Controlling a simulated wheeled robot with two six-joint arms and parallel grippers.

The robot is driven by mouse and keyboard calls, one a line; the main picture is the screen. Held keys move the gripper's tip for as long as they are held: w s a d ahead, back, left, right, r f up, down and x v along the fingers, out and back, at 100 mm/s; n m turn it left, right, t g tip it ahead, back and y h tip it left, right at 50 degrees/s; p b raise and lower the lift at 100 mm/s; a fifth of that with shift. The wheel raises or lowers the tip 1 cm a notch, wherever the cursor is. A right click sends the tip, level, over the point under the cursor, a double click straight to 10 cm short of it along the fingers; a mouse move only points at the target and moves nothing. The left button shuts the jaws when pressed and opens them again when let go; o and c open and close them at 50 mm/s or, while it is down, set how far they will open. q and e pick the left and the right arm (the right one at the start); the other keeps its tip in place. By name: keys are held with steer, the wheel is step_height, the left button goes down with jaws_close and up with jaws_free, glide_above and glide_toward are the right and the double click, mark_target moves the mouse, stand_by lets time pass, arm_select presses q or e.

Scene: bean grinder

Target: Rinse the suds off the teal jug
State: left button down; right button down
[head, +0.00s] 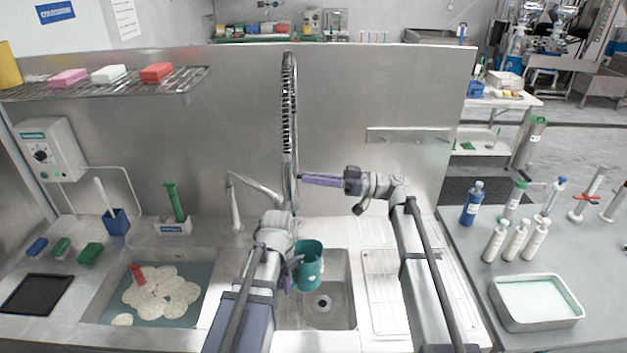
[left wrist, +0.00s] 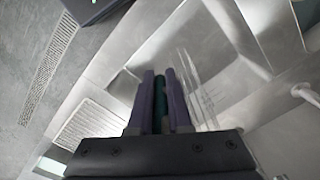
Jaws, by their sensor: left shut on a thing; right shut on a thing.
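The teal jug (head: 309,270) hangs over the right sink basin (head: 343,290), its open top facing up. My left gripper (head: 294,258) is shut on the jug's left side. In the left wrist view a strip of the teal jug (left wrist: 158,112) shows between the purple fingers. My right gripper (head: 303,179) is shut on the lower part of the tall spring spray tap (head: 289,110), above and behind the jug. The grip point is small in the picture. I cannot make out suds on the jug, and no water stream shows.
The left basin (head: 195,272) holds foamy water with a red-handled thing in it. A plain curved tap (head: 234,205) stands behind the basins. A wire drying rack (head: 382,290) lies right of the right basin. Bottles and a metal tray (head: 505,318) stand further right.

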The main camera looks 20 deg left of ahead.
steer(key=c, duration=0.9)
jaws_free()
steer(key=shift+o, duration=0.2)
arm_select(q)
steer(key=shift+f+b, duration=0.9)
steer(key=shift+b, duration=0.05)
arm_select(e)
steer(key=v, duration=1.2)
